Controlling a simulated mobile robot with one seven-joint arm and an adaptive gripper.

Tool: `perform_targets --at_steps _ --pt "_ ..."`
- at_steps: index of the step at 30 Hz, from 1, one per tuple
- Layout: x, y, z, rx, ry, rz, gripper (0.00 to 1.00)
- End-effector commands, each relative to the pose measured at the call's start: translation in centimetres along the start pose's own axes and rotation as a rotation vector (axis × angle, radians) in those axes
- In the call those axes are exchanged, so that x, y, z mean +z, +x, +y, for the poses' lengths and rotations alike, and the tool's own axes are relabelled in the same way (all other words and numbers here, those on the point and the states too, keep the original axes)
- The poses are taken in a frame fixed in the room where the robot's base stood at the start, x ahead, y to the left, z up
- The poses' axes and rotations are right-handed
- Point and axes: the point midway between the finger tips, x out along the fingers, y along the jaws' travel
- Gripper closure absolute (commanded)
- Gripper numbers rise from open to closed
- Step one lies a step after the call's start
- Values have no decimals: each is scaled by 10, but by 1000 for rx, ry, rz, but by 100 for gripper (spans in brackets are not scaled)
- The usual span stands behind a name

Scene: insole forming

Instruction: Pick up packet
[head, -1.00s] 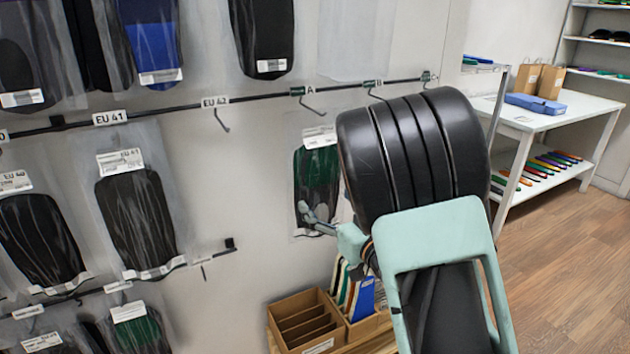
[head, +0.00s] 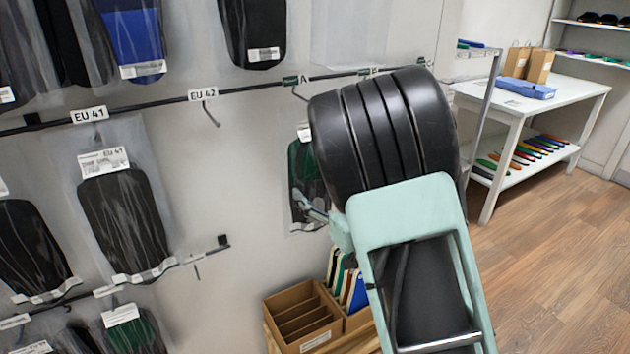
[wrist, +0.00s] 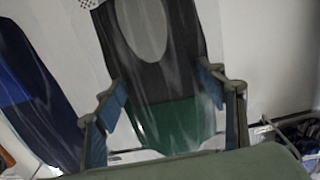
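A clear packet holding a dark and green insole (head: 302,165) hangs against the wall in the head view, partly hidden behind my arm. In the wrist view this packet (wrist: 165,70) fills the middle, dark above and green below, with a pale oval on it. My gripper (wrist: 165,105) is open, with one finger at each side of the packet. I cannot tell whether the fingers touch it. In the head view my gripper (head: 318,208) is mostly hidden by my own arm, and one finger shows in front of the packet's lower part.
Other packets, such as a black one (head: 125,220), hang on rails to the left. A blue packet (wrist: 30,90) is close on the left in the wrist view. A cardboard box (head: 303,318) stands below. A white table (head: 580,88) is at the right, with open floor before it.

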Motion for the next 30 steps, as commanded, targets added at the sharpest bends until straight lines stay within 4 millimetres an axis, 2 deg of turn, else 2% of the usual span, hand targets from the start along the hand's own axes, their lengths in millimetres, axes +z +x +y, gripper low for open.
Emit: perform_targets --at_steps 1,8,17,24,30 --pt "0 0 0 0 0 0 44" --pt "0 0 0 0 0 0 68" --pt "-3 0 0 0 0 2 68" --pt "-20 0 1 1 1 5 68" --pt "-16 -39 2 5 3 0 68"
